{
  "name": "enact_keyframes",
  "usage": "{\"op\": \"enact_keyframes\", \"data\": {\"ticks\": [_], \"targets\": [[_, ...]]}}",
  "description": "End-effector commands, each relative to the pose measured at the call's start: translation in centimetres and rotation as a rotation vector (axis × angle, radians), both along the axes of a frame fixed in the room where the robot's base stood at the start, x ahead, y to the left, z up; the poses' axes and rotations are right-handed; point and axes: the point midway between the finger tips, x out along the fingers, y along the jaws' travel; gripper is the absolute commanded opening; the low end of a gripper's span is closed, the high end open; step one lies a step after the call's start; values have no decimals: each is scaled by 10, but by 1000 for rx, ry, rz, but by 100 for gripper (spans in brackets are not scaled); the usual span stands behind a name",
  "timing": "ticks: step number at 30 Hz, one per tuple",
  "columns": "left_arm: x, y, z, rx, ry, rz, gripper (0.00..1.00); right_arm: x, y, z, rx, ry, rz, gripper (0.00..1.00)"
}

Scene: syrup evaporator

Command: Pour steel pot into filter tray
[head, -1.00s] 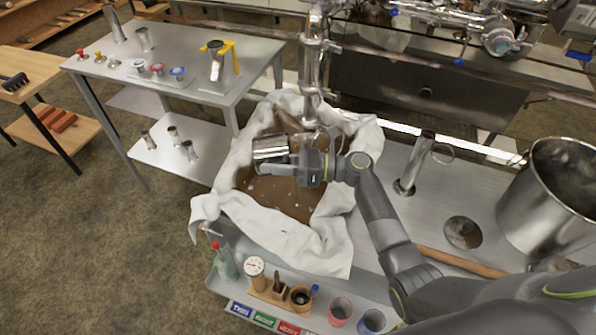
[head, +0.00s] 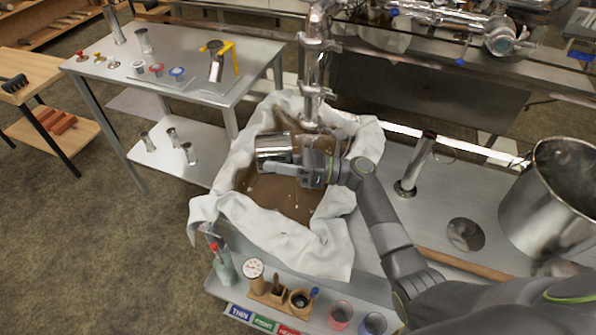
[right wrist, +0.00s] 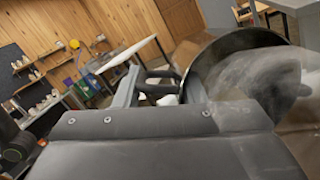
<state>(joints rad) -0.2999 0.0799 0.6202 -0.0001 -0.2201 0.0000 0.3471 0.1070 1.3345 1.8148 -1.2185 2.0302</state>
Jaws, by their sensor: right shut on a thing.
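The steel pot (head: 273,153) is held above the filter tray, whose white cloth lining (head: 285,240) drapes over its edges. Brown liquid with pale specks (head: 285,195) shows in the tray below the pot. My right gripper (head: 285,169) is shut on the pot at its near right side. The pot looks roughly upright or slightly tilted; its contents cannot be made out. In the right wrist view the pot's dark curved rim (right wrist: 235,43) shows beyond my right gripper (right wrist: 160,88), with a blurred grey surface. My left gripper is not in view.
A vertical steel pipe (head: 315,75) stands just behind the pot. A large steel pot (head: 545,215) and an upright steel cylinder (head: 415,165) stand on the bench at right. Small cups and tools (head: 275,288) line the front shelf. A metal table (head: 190,60) stands at left.

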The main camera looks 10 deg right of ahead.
Motion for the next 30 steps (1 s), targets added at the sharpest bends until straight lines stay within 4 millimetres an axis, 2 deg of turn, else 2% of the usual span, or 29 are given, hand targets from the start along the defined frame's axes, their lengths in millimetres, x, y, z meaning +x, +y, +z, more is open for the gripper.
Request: {"op": "enact_keyframes", "data": {"ticks": [30], "targets": [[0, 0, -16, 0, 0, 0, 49, -1, -8, 3, 111, -17, 1, 0]]}}
